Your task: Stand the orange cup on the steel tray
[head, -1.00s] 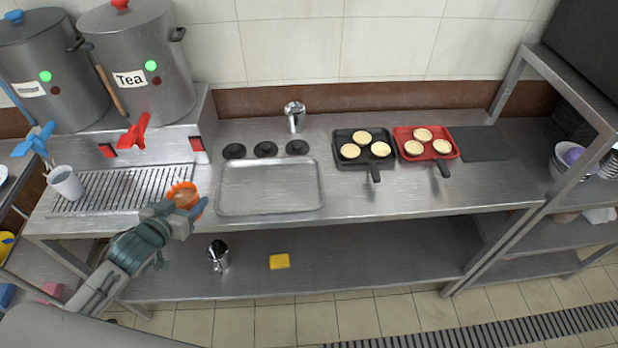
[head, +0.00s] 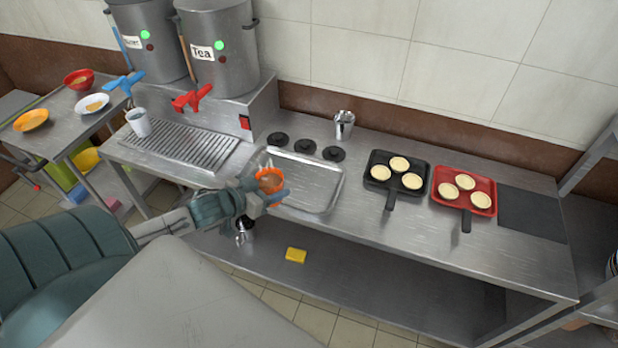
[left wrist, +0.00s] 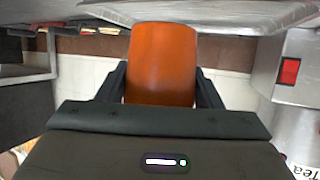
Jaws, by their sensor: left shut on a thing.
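The orange cup (head: 268,181) is held in my left gripper (head: 270,187), over the left part of the steel tray (head: 312,191) in the head view. I see brownish contents through its open top. In the left wrist view the orange cup (left wrist: 161,65) fills the space between the two dark fingers of my left gripper (left wrist: 160,88), which are shut on it. The tray is empty on the counter. I cannot tell how high the cup's base is above the tray. My right gripper is not in view.
The drip grate (head: 185,147) with a white cup (head: 138,123) is left of the tray. The black pan (head: 396,178) and red pan (head: 463,192) are to the right. The Tea pot (head: 222,50) stands behind.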

